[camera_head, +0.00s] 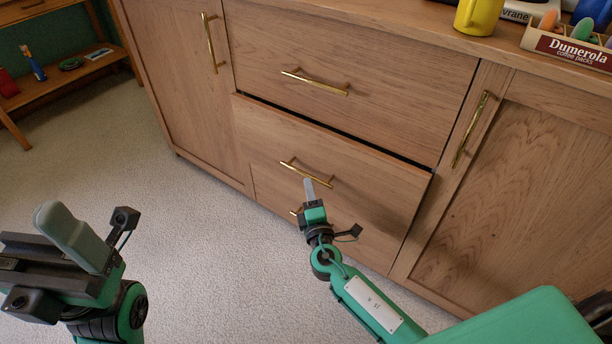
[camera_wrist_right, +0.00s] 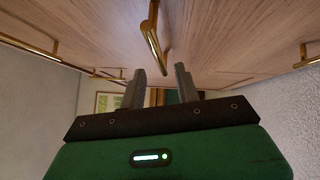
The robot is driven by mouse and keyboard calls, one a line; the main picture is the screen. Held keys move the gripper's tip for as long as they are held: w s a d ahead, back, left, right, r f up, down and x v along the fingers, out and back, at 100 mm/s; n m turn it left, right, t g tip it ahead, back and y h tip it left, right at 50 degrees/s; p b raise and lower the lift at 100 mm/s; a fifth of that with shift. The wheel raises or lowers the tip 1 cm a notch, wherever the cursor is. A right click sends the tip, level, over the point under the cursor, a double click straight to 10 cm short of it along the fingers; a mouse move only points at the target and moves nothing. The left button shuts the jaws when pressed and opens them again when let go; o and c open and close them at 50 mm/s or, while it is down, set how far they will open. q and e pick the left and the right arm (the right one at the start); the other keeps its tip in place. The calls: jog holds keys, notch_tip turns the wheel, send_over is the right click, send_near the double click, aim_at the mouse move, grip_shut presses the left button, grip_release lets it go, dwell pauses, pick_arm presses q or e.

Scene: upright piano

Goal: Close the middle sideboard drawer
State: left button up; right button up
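The middle sideboard drawer (camera_head: 370,185) stands slightly out, with a dark gap along its top edge. Its brass bar handle (camera_head: 307,172) runs across the front. My right gripper (camera_head: 309,186) is just in front of this handle, its fingertips close to the bar. In the right wrist view the two fingers (camera_wrist_right: 161,84) are apart with nothing between them, and a brass handle (camera_wrist_right: 153,38) shows just beyond their tips. Contact cannot be told. My left gripper (camera_head: 72,236) is away from the sideboard at the lower left; its finger opening is hidden by the angle.
The top drawer (camera_head: 410,95) is shut. The lower handle (camera_head: 295,212) is partly hidden behind my right gripper. Cupboard doors (camera_head: 510,200) flank the drawers. A yellow mug (camera_head: 478,16) and a Dumerola box (camera_head: 570,48) stand on top. Carpet (camera_head: 200,260) before the sideboard is clear.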

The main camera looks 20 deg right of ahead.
aim_at(306, 175)
jog(key=w, duration=0.5)
jog(key=shift+w+d+r, duration=0.35)
jog(key=shift+r, duration=0.05)
jog(key=shift+c, duration=0.2)
grip_shut()
